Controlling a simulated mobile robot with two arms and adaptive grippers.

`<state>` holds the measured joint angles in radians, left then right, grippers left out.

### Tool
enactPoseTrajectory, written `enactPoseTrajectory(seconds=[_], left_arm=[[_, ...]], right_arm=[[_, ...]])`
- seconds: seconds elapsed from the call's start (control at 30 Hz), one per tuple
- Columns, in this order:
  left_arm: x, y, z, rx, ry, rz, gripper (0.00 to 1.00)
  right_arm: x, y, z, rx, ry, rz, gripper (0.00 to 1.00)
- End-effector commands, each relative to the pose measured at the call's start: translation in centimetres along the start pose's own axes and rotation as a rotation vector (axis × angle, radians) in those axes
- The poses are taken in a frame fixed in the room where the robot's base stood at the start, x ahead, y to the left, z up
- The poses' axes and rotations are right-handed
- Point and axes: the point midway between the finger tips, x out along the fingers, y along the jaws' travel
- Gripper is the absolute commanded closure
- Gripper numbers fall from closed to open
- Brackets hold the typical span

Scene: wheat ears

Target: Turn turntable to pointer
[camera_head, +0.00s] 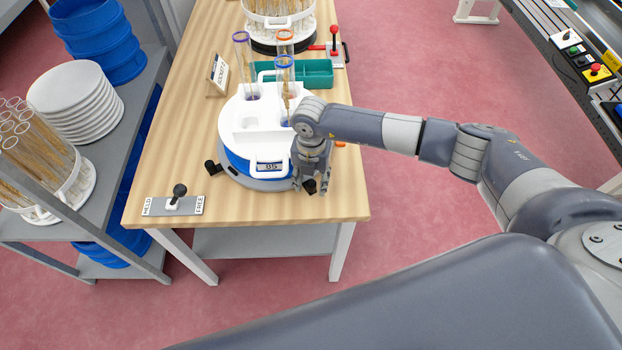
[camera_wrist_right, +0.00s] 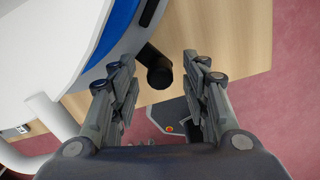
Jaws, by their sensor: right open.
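The turntable (camera_head: 238,162) is a round white top with a blue band over a grey base, near the table's front end. A small display (camera_head: 269,166) and white handles show on it. Black knobs stick out at its rim, one at left (camera_head: 211,167) and one at front right (camera_head: 310,186). My right gripper (camera_head: 311,188) points down beside the front right rim. In the right wrist view its open fingers (camera_wrist_right: 160,70) stand on either side of a black knob (camera_wrist_right: 158,78). I cannot make out a pointer for certain. My left gripper is out of view.
Clear tubes (camera_head: 242,65) stand on the turntable. A lever plate (camera_head: 174,205) marked HELD and FREE lies at front left. Behind are a small sign (camera_head: 217,75), a green tray (camera_head: 316,74) and a red-handled lever (camera_head: 333,46). A grey shelf (camera_head: 118,165) stands left.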

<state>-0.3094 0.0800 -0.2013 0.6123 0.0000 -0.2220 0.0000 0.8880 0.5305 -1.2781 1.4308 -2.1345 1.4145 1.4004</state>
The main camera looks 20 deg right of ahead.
Motion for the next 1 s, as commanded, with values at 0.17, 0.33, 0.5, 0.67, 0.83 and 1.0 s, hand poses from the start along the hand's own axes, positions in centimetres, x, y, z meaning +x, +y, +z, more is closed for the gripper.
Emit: enactPoseTrajectory(seconds=[0.17, 0.33, 0.5, 0.67, 0.83, 1.0], left_arm=[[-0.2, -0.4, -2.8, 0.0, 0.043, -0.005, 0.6], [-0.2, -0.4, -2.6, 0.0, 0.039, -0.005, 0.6], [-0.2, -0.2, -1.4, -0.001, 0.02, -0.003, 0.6], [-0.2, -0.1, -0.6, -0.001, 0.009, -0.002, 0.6], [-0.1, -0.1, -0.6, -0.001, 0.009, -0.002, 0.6], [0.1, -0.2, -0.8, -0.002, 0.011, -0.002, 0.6]], right_arm=[[0.8, 0.0, -0.1, 0.0, 0.0, 0.001, 0.57], [0.9, 0.0, 0.0, 0.0, 0.0, 0.001, 0.57], [0.9, 0.0, 0.0, 0.0, 0.0, 0.001, 0.82], [0.9, 0.0, 0.0, 0.0, 0.0, 0.001, 1.0], [0.9, 0.1, -0.1, 0.002, 0.0, 0.001, 1.0], [0.9, 0.7, -0.4, 0.017, 0.001, 0.002, 1.0]])
